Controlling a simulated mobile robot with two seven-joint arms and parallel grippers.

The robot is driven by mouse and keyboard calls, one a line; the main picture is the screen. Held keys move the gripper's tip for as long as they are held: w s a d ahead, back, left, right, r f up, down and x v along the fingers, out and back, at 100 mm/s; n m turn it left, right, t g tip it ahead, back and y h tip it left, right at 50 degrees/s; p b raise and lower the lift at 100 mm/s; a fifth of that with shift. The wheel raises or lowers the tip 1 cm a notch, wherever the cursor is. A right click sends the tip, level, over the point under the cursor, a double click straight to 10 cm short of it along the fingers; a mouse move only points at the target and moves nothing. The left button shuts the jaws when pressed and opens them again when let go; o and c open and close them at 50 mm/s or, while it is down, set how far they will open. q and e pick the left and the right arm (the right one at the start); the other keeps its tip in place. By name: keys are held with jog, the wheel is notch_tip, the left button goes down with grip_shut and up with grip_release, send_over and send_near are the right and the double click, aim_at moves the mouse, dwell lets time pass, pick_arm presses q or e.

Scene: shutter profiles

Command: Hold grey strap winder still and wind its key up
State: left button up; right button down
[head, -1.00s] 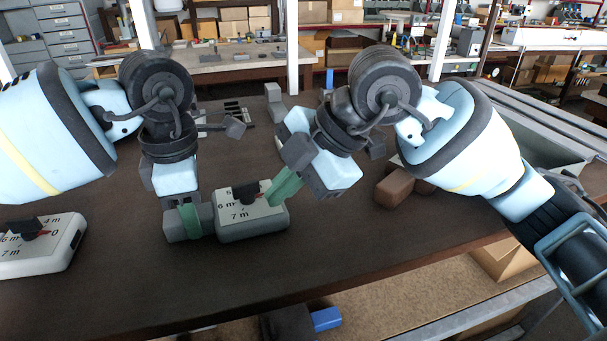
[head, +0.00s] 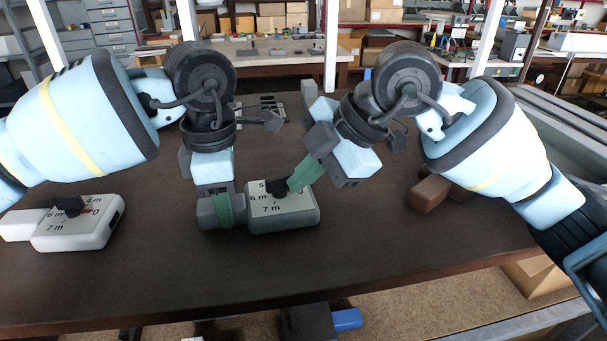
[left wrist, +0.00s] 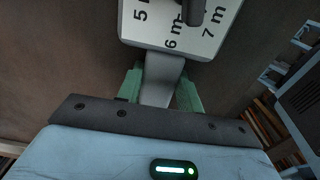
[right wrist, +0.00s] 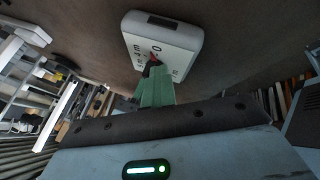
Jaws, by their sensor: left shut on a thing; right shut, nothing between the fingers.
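The grey strap winder (head: 296,218) lies on the dark bench, with a white dial plate marked in metres and a black key (head: 277,188) on top. My left gripper (head: 222,211) is shut on the grey handle at the winder's left end; the left wrist view shows the handle (left wrist: 161,88) between the green fingers. My right gripper (head: 292,188) is shut and empty, its green fingertips slanting down beside the key. In the right wrist view the fingertips (right wrist: 153,78) partly hide the key (right wrist: 153,64); a red pointer shows. Whether they touch it I cannot tell.
A similar white winder (head: 100,235) lies at the left of the bench. A brown block (head: 428,194) lies to the right of the grey winder. Small grey parts stand behind my arms. The bench in front is clear.

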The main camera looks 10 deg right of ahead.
jog(key=shift+w+a, duration=0.15)
jog(key=shift+w+n+g, duration=0.4)
jog(key=shift+w+n, duration=0.05)
jog(key=shift+n, duration=0.25)
jog(key=n+g, duration=0.1)
jog(key=n, duration=0.1)
jog(key=shift+w+a+n+g+y, duration=0.1)
jog(key=shift+w+n+g+y, duration=0.2)
jog(key=shift+w+g, duration=0.1)
jog(key=shift+w, duration=0.2)
dwell(0.7)
jog(key=shift+s+a, duration=0.1)
jog(key=shift+s, duration=0.05)
dwell(0.8)
jog(key=shift+s+a, duration=0.4)
jog(key=shift+s, duration=0.3)
jog(key=shift+s+d, duration=0.1)
